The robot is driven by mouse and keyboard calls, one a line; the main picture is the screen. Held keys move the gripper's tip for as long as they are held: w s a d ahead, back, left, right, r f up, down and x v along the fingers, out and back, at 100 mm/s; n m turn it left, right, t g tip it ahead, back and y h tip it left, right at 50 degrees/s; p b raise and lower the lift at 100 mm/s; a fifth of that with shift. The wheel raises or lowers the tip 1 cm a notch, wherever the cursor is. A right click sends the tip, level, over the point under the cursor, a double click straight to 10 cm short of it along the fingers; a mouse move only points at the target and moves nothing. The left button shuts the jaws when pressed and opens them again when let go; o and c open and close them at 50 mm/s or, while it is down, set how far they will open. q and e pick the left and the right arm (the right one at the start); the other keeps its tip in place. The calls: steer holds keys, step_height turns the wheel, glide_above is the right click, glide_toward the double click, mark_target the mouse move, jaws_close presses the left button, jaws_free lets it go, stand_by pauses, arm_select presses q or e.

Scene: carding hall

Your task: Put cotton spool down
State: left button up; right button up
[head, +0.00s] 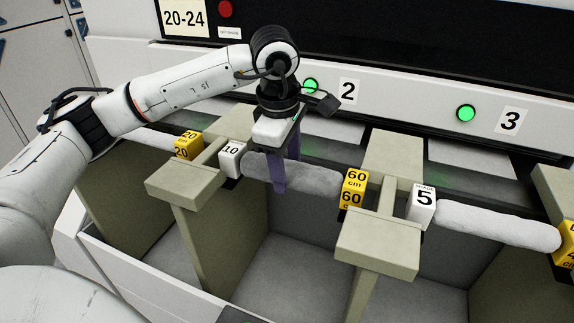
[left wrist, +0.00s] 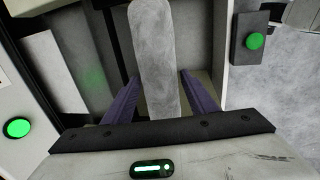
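The grey-white cotton spool (head: 318,180) lies level, spanning the gap between the white block marked 10 and the yellow block marked 60. Its ends are close to these blocks; I cannot tell whether they touch their supports. My left gripper (head: 284,166) points down over the spool's left half, with one purple finger in front and one behind. In the left wrist view the spool (left wrist: 158,60) runs between the fingers of my left gripper (left wrist: 160,76), with narrow gaps at both sides, so it looks open around the spool. My right gripper is not in view.
Beige brackets (head: 378,250) stick out beside the spool. The white block marked 10 (head: 231,158) and yellow block 60 (head: 354,188) sit on them. Another white spool (head: 497,226) lies right of block 5 (head: 423,207). Open bins lie below; a machine panel with green lights (head: 466,113) stands behind.

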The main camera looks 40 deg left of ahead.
arm_select(q)
steer(key=shift+o, duration=0.9)
steer(key=shift+r, duration=0.1)
steer(key=shift+r, duration=0.2)
step_height(320, 180, up, 12)
steer(key=s, duration=0.2)
steer(key=shift+s+d+f, duration=0.15)
steer(key=shift+d+f, duration=0.05)
steer(key=shift+d, duration=0.1)
